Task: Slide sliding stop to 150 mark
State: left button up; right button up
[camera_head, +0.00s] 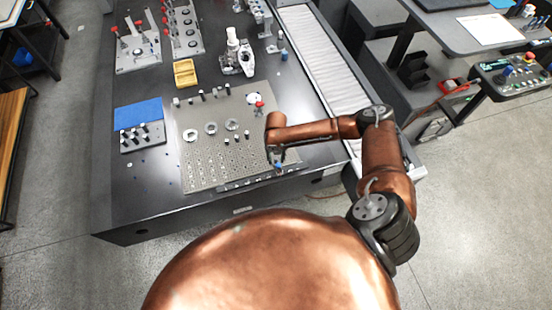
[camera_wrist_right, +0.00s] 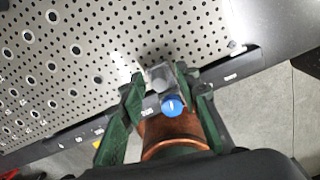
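The sliding stop is a small grey block (camera_wrist_right: 160,78) with a blue knob (camera_wrist_right: 172,105). It sits on the dark rail (camera_wrist_right: 250,65) along the front edge of the perforated plate; its blue knob also shows in the head view (camera_head: 280,167). My right gripper (camera_wrist_right: 160,72) has its green fingers on either side of the stop. A narrow gap seems to show at the left finger; the right finger is very close to the block. The white marks on the rail are too small to read. My left gripper is not in view.
The perforated plate (camera_head: 205,173) carries several rings, pins and a red-knobbed piece (camera_head: 259,105). A blue pad (camera_head: 138,112) and a yellow tray (camera_head: 184,72) lie on the dark table. A covered rail (camera_head: 320,70) runs along its right side. Grey floor lies beyond the front edge.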

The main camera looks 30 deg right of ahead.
jog(key=shift+f, duration=0.15)
jog(key=shift+c, duration=0.2)
grip_shut()
dwell(0.5)
